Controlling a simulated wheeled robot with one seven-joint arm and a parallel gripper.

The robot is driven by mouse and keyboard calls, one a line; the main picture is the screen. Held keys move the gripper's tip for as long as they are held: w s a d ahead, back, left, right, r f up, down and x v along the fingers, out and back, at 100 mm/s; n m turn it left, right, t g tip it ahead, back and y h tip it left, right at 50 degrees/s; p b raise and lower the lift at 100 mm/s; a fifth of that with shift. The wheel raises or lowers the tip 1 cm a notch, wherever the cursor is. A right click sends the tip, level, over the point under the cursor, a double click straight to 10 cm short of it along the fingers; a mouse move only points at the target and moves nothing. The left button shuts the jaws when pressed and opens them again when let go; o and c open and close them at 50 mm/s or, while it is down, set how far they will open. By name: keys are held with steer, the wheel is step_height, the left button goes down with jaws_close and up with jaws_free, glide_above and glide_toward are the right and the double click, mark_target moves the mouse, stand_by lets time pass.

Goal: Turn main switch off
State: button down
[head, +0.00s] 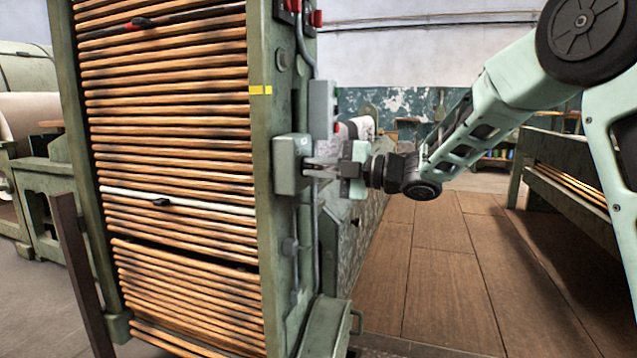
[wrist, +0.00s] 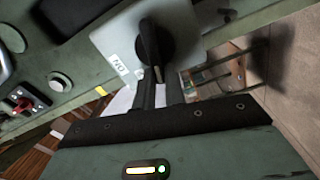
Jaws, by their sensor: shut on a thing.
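The main switch is a pale grey box (head: 287,165) on the green side panel of the rack, in the middle of the head view. In the wrist view its grey plate (wrist: 185,22) carries a black rotary knob (wrist: 152,40) and a small white label with dark lettering. My gripper (head: 308,168) reaches the box from the right. In the wrist view the two dark fingers of my gripper (wrist: 158,82) are shut on the lower end of the knob. The knob's face is hidden in the head view.
The green rack (head: 262,220) holds many wooden slats. A conduit runs down the panel. Wooden floor (head: 440,270) lies open at right, before a green bench (head: 570,165).

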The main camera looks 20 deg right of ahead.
steer(key=shift+a+f+n+b, duration=0.1)
steer(key=shift+f+n+b, duration=0.25)
steer(key=shift+n+b, duration=0.95)
steer(key=c, duration=1.5)
jaws_free()
steer(key=shift+o, duration=0.2)
steer(key=p+v, duration=0.3)
steer(key=v, duration=1.4)
steer(key=shift+s, duration=0.1)
